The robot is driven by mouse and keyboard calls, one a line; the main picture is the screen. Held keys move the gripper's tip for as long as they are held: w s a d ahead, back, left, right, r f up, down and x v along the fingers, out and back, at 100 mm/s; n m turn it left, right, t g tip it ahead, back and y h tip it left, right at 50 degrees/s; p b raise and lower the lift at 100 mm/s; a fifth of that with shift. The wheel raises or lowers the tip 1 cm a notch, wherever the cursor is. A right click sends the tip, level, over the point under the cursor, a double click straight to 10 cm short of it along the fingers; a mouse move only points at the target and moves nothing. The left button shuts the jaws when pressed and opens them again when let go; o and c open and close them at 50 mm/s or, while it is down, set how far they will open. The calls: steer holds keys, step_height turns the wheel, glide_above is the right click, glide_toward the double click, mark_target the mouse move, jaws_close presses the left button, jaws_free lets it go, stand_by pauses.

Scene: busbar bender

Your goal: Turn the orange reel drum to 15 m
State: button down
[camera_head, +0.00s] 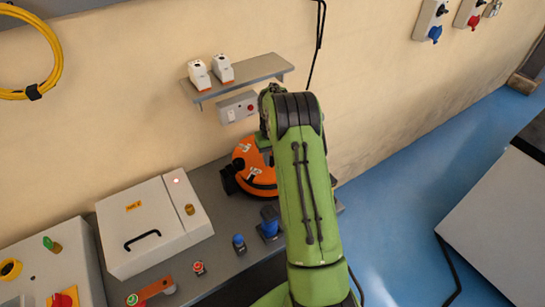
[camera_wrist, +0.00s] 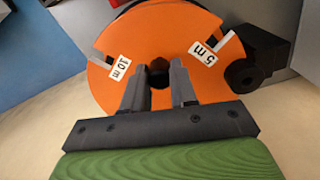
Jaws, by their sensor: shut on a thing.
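The orange reel drum (camera_head: 262,178) stands on the grey bench against the wall, partly hidden by my green arm in the head view. In the wrist view, the orange drum (camera_wrist: 150,32) faces me with a white "10 m" label (camera_wrist: 120,66) at left and a "5 m" label (camera_wrist: 208,52) at right, each beside a notch. No 15 m label is readable. My gripper (camera_wrist: 160,75) has its two grey fingers at the drum's dark centre, shut on the drum's middle part; the exact grip is partly hidden. The arm hides the gripper in the head view.
A black block (camera_wrist: 262,58) sits right beside the drum. A shelf (camera_head: 240,80) with two white devices is above it, and a grey box (camera_head: 238,107) is on the wall. A white cabinet (camera_head: 150,228) and small blue parts (camera_head: 239,243) stand on the bench. Blue floor lies right.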

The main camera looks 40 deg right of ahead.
mark_target(251, 160)
steer(key=a+m, duration=0.1)
steer(key=m, duration=0.1)
steer(key=w+m, duration=0.1)
steer(key=shift+a+m+b, duration=0.4)
steer(key=m, duration=0.1)
steer(key=w+a+m, duration=0.1)
steer(key=m, duration=0.2)
steer(key=shift+w+a+m, duration=0.25)
steer(key=shift+w+m, duration=0.05)
steer(key=w+m, duration=0.1)
steer(key=m, duration=0.1)
steer(key=w+m, duration=0.1)
steer(key=m, duration=0.1)
steer(key=shift+a+m, duration=0.3)
steer(key=shift+a, duration=0.1)
steer(key=shift+w+m+p, duration=0.15)
steer(key=shift+w+m, duration=0.35)
steer(key=shift+m, duration=0.4)
steer(key=shift+w+m+p, duration=0.15)
steer(key=shift+w+m, duration=0.3)
steer(key=shift+m, duration=0.45)
steer(key=shift+r, duration=0.1)
steer(key=c, duration=0.9)
jaws_free()
